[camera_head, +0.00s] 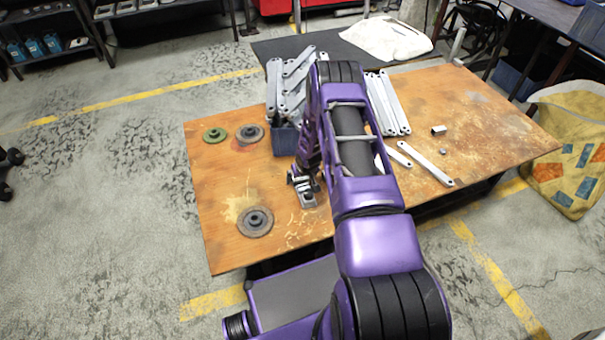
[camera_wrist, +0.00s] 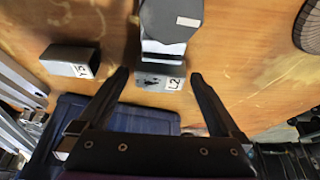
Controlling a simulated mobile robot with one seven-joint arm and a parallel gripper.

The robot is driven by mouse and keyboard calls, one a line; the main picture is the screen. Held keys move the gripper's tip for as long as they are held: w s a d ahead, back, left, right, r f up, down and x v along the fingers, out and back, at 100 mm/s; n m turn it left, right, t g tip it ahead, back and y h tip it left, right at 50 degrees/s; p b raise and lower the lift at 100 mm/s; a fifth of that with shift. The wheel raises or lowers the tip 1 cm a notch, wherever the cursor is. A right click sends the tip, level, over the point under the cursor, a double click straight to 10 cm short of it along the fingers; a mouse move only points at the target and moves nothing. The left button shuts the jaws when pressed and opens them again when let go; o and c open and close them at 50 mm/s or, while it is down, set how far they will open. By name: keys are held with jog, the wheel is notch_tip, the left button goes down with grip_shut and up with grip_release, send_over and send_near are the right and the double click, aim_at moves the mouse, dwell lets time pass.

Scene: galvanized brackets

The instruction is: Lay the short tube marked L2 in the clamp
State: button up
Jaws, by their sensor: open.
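The short tube marked L2 (camera_wrist: 150,83) shows in the wrist view as a small grey block with a white label on its near face. My gripper (camera_wrist: 160,75) is open, with one finger on either side of the tube and a gap to each. A grey block with a pale face, apparently the clamp (camera_wrist: 170,20), stands directly behind the tube; I cannot tell whether they touch or whether the tube lies in it. In the head view my gripper (camera_head: 304,180) is low over the table beside a grey block (camera_head: 308,201); the tube is not distinct there.
A tube marked Y5 (camera_wrist: 72,58) lies left of L2 in the wrist view. A blue bin (camera_wrist: 62,112) is close below; it shows in the head view (camera_head: 287,141). Discs (camera_head: 255,222) and (camera_head: 249,134) lie left, brackets (camera_head: 427,164) right. The table's left front is mostly clear.

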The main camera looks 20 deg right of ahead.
jog(key=p+v, duration=0.3)
jog(key=v, duration=1.4)
jog(key=shift+s, duration=0.1)
